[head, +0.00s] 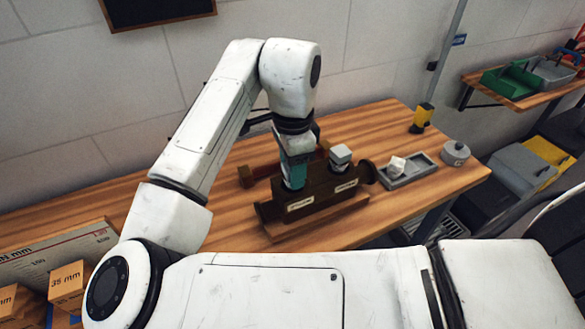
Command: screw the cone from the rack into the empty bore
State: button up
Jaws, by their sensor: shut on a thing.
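A dark brown block with two pale labels (318,197) stands on a wooden base on the bench. A grey-white square-headed piece (340,155) stands in its right-hand top position. My gripper (293,183), with teal fingers, points down at the block's left-hand top position. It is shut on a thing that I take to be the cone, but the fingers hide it. The empty bore is also hidden under the fingers. I cannot tell whether the cone touches the bore. A dark red bar (262,170), possibly the rack, lies behind the block, partly hidden by my gripper.
A grey tray (413,176) with a crumpled white item lies right of the block. A round grey tin (455,153) and a yellow-black object (422,117) stand further right. Cardboard boxes (68,284) are at lower left. The bench's back right (375,120) is clear.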

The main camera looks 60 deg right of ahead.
jog(key=shift+m, duration=0.3)
jog(key=shift+m+b, duration=0.3)
jog(key=shift+m, duration=0.9)
jog(key=o, duration=1.3)
jog(key=shift+o, duration=0.6)
jog(key=o, duration=0.4)
jog(key=shift+r+p, duration=1.15)
jog(key=shift+r, duration=0.2)
jog(key=shift+r+p, duration=2.15)
jog(key=shift+r, duration=0.3)
